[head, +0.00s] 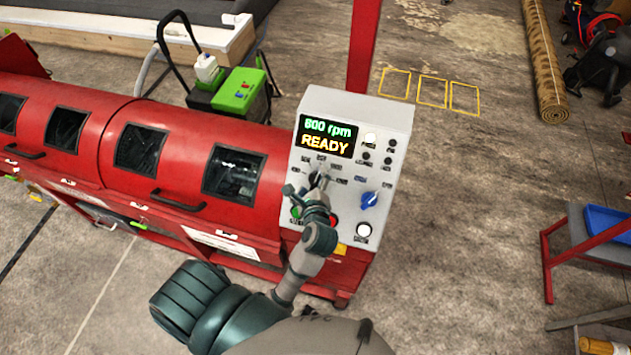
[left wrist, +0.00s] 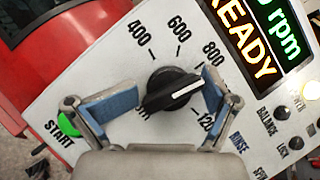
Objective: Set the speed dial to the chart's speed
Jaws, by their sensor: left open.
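The speed dial is a black knob (left wrist: 172,90) with a white pointer line, on the sloped grey control panel (head: 375,125). In the left wrist view the pointer aims right, past the 800 mark and toward the right finger, which hides part of the scale. Marks 400, 600, 800 and part of 1200 show. My left gripper (head: 314,190) is over the dial; in the left wrist view its open fingers (left wrist: 155,103) stand either side of the knob. I cannot tell whether they touch it. No chart is readable.
A green START button (left wrist: 68,125) is beside the left finger. A blue knob (head: 369,200) and several small lamps share the panel. The red machine (head: 190,130) extends left. A red-framed stand (head: 570,245) is at right; floor between is clear.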

